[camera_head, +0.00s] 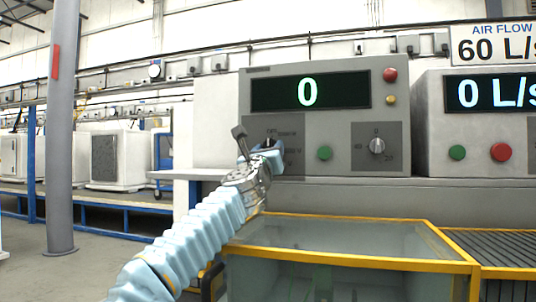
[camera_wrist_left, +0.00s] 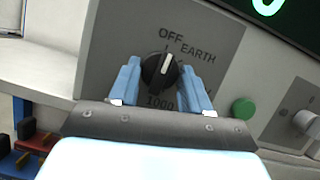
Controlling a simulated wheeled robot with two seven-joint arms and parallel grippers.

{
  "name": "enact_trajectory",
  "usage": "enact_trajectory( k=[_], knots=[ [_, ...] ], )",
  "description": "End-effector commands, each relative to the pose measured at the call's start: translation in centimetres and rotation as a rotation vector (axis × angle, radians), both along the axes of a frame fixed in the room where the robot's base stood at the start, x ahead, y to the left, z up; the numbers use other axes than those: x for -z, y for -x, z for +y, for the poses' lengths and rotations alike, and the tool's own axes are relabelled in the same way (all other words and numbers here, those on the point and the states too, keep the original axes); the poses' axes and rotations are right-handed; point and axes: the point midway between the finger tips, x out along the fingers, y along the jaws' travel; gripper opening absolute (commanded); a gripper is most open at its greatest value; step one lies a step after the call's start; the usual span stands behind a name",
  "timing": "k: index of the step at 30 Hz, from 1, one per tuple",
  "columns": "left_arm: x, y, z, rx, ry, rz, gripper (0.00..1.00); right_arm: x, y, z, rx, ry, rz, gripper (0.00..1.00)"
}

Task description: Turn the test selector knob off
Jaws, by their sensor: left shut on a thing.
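The test selector knob (camera_wrist_left: 160,70) is a black dial with a white pointer line on a grey plate (camera_wrist_left: 115,45) printed OFF, EARTH and 1000. Its pointer aims up, near the OFF label; I cannot tell whether it is exactly on it. My left gripper (camera_wrist_left: 159,82) is shut on the knob, with one light blue finger on each side. In the head view my left gripper (camera_head: 262,148) is at the left plate of the grey tester (camera_head: 310,125), largely covering the knob. My right gripper is not in view.
The tester has a display (camera_head: 345,91) reading 0, a green button (camera_head: 325,153), a red button (camera_head: 390,75) and a second knob (camera_head: 377,146). A yellow-edged glass case (camera_head: 350,243) stands below. An air-flow unit (camera_head: 480,120) is at right.

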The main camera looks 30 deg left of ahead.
Motion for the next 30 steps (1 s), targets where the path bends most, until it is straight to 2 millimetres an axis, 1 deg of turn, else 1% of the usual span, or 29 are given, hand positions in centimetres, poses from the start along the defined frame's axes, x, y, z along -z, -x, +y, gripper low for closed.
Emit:
enact_trajectory(
  k=[8,21,22,26,27,30],
  knots=[
    [-0.03,0.0,-0.07,0.001,0.068,-0.016,0.17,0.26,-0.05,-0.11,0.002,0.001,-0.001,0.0],
    [-0.08,0.02,-0.04,0.0,0.077,-0.02,0.17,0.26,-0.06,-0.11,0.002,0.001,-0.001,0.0],
    [-0.09,0.03,-0.04,0.0,0.077,-0.02,0.51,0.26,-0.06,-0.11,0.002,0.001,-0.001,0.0],
    [-0.08,0.02,-0.04,0.0,0.077,-0.019,0.71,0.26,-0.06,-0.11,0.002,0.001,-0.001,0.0],
    [-0.08,0.02,-0.04,0.0,0.077,-0.019,0.73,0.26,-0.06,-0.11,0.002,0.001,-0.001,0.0],
    [-0.07,0.01,-0.05,0.0,0.077,-0.019,0.73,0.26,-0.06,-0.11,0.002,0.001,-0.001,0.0]
  ],
)
